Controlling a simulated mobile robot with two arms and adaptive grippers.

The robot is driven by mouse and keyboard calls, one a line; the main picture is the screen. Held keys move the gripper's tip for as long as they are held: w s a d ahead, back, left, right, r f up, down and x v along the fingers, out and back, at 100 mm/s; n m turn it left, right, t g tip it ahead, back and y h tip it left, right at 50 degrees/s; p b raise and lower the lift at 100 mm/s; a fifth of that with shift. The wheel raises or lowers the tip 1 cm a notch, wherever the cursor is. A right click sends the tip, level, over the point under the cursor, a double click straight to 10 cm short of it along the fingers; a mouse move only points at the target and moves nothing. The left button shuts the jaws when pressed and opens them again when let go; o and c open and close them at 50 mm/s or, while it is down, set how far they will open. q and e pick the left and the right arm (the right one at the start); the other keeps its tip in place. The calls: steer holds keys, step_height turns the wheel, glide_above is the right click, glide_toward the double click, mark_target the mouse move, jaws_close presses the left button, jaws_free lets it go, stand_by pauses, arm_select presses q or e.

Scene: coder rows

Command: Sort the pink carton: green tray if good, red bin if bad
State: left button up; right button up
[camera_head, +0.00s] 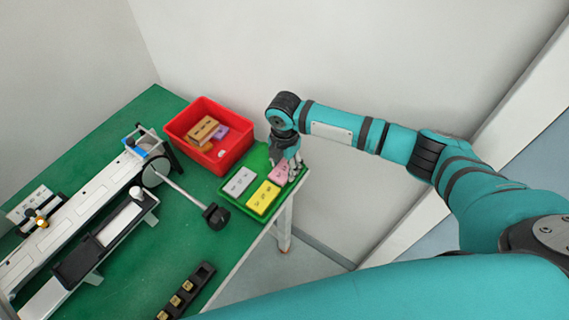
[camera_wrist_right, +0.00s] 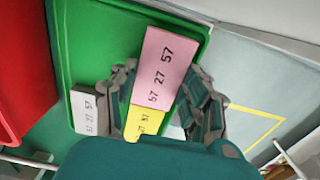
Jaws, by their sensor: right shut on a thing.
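The pink carton (camera_head: 279,170) is at the back right of the green tray (camera_head: 255,212), low over or on it; I cannot tell if it touches the tray floor. In the right wrist view the pink carton (camera_wrist_right: 168,62) shows printed digits "57 27 57". My right gripper (camera_head: 290,160) is shut on it, with fingers (camera_wrist_right: 168,105) on both sides. The red bin (camera_head: 234,160) stands left of the tray and holds a tan carton (camera_head: 203,130), a purple carton (camera_head: 220,133) and a small white thing. My left gripper is out of view.
A yellow carton (camera_head: 263,197) and a grey-white carton (camera_head: 239,182) lie in the green tray beside the pink one. A conveyor-like machine (camera_head: 80,220) and a black-ended rod (camera_head: 215,215) stand to the left. A black rack (camera_head: 187,290) lies near the front edge.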

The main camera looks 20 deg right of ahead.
steer(key=shift+f, duration=0.35)
steer(key=o, duration=0.9)
steer(key=shift+r, duration=0.15)
step_height(320, 180, up, 12)
